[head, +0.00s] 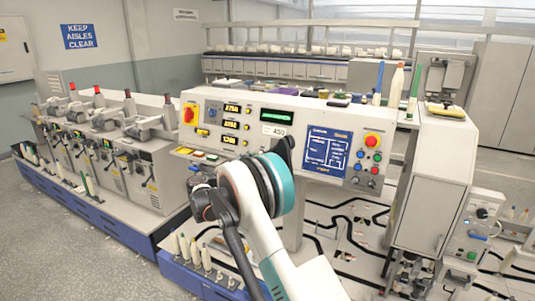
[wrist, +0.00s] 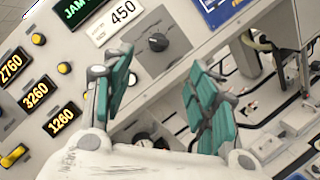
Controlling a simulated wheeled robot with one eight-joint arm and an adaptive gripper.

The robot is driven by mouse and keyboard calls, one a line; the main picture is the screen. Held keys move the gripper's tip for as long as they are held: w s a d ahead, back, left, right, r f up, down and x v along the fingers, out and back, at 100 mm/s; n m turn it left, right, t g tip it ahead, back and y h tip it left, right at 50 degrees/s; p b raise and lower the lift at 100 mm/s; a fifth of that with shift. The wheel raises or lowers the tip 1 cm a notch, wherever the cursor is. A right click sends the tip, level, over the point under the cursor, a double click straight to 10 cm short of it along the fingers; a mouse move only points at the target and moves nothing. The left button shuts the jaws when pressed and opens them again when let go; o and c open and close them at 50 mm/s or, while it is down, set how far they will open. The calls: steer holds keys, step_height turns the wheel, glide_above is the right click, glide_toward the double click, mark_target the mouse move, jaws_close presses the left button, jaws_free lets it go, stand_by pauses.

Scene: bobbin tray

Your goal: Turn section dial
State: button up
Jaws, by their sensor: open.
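In the wrist view a black round dial (wrist: 158,42) sits on the grey panel just below the white 450 plate (wrist: 114,18). My gripper (wrist: 156,68) is open, its green-padded fingers spread on either side below the dial, with nothing between them. Another dark round knob (wrist: 145,138) is low between the finger bases, partly hidden. No label shows which knob is the section dial. In the head view the 450 plate (head: 279,131) is visible, while my arm covers the panel below it and hides the fingers.
Yellow number displays (wrist: 36,93) and yellow buttons are left of the gripper. A blue screen (head: 328,148) and a red emergency button (head: 372,140) are to the right. A grey cabinet (head: 432,190) stands at right.

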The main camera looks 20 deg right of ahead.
steer(key=b+x, duration=0.1)
steer(key=x, duration=1.2)
steer(key=shift+w+d, duration=0.25)
steer(key=shift+w, duration=0.1)
steer(key=c, duration=1.1)
